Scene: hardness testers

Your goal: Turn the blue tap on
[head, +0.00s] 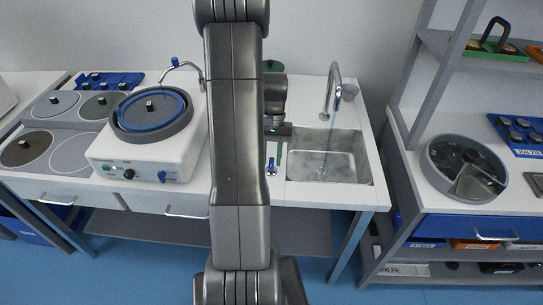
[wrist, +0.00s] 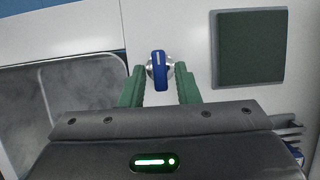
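The blue tap (head: 271,166) stands on the white counter's front part, left of the sink. In the wrist view the blue tap (wrist: 159,72) is a blue lever on a round silver base, its long side running up and down the picture. My gripper (wrist: 160,68) is open, with its two green fingers on either side of the lever. A gap shows on both sides, so I see no contact. In the head view my arm hides part of my gripper (head: 273,156), which points down at the tap.
The metal sink (head: 325,158) with a curved faucet (head: 331,92) lies right of the tap. A white grinding machine (head: 150,150) stands to the left. A dark green square pad (wrist: 250,48) lies beside the tap in the wrist view.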

